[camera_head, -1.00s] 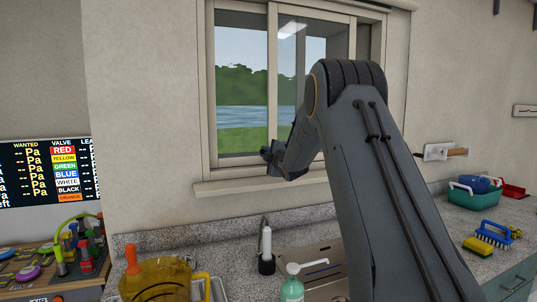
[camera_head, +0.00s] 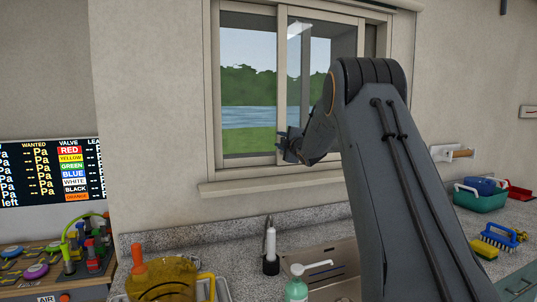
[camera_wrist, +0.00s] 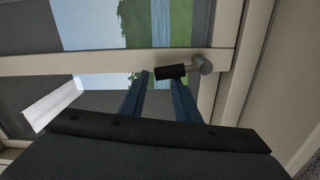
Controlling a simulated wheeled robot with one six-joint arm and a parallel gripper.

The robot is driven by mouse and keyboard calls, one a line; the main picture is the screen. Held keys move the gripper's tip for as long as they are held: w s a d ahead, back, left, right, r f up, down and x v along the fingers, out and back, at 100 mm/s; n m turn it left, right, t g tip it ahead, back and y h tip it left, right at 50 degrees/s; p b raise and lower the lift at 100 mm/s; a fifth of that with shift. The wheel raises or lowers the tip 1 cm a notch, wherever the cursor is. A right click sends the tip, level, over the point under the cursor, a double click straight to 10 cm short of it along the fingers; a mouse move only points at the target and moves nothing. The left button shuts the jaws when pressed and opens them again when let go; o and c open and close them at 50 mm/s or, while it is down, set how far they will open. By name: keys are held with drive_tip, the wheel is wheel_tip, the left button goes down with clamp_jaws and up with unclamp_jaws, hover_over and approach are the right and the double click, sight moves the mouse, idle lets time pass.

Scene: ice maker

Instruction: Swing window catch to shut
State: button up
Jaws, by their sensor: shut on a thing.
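The window (camera_head: 248,155) has light frames and stands in the wall ahead, with grass and water behind the glass. The window catch shows in the wrist view as a black handle (camera_wrist: 170,72) on a round metal pivot (camera_wrist: 203,65), fixed to a cream frame bar. My gripper (camera_wrist: 161,84) has its blue-grey fingers at the black handle and is shut on it. In the head view my gripper (camera_head: 283,143) is at the upright bar between the panes, low on the window. The catch itself is too small or hidden there.
Below the window is a sill (camera_head: 270,183) and a speckled counter with a sink, a tap (camera_head: 270,245), a soap bottle (camera_head: 297,288) and a yellow jug (camera_head: 160,280). A teal basket (camera_head: 480,200) and a brush (camera_head: 497,236) lie at right.

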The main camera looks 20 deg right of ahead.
drive_tip(key=o, duration=0.6)
drive_tip(key=shift+s+d+f, duration=0.1)
drive_tip(key=shift+d+f, duration=0.4)
drive_tip(key=shift+d, duration=0.05)
drive_tip(key=shift+o, duration=0.9)
drive_tip(key=shift+f, duration=0.2)
drive_tip(key=s+b, duration=0.1)
drive_tip(key=s, duration=0.6)
drive_tip(key=shift+a, duration=0.25)
drive_tip(key=shift+r, duration=0.1)
